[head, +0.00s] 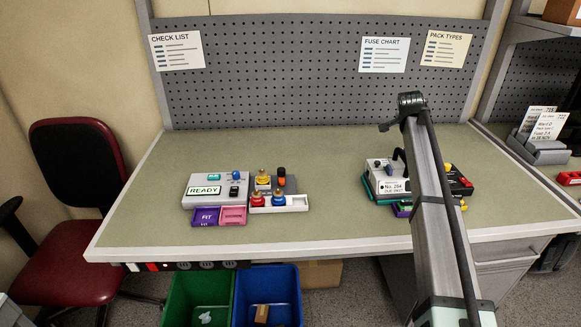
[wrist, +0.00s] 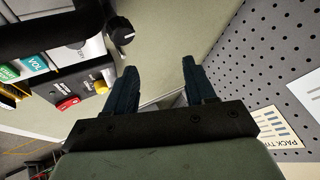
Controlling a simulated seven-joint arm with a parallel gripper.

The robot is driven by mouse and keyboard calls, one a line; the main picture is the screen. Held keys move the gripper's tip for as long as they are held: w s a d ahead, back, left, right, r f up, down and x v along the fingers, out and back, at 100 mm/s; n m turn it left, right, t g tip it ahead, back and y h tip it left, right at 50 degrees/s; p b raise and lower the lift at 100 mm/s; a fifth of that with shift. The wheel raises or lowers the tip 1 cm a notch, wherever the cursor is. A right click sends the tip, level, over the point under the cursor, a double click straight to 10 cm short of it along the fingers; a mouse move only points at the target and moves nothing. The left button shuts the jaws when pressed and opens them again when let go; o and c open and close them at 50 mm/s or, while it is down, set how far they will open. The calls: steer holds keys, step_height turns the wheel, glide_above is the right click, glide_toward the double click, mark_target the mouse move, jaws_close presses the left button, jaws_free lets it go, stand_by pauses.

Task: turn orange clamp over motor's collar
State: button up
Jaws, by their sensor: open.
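I cannot clearly pick out the orange clamp or the motor's collar in either view. A small part with an orange top (head: 281,174) stands beside the grey READY box in the head view, too small to identify. At the right of the bench is a white pump case (head: 392,187) with a "No. 204" label, partly hidden behind my arm. My gripper (wrist: 158,80) shows in the wrist view with its dark fingers apart and nothing between them. A dark knob (wrist: 121,31) is beyond its left finger. In the head view I cannot make out the fingers.
The grey READY box (head: 214,185) sits left of a white tray (head: 281,206) with coloured pieces. Purple (head: 205,216) and pink (head: 233,215) blocks lie in front. A black unit (head: 459,184) with coloured buttons is right of my arm. The bench middle is clear; a pegboard (head: 310,75) stands behind.

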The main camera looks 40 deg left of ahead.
steer(key=s+a+r+n+g, duration=0.2)
steer(key=s+a+r+g, duration=0.15)
steer(key=s+a, duration=1.2)
steer(key=n+g+h, duration=0.1)
steer(key=n+g, duration=0.1)
steer(key=g, duration=0.2)
glide_toward(281, 169)
step_height(281, 169, down, 9)
steer(key=shift+w+a+r, duration=0.1)
steer(key=shift+w, duration=0.1)
steer(key=shift+c, duration=0.2)
jaws_close()
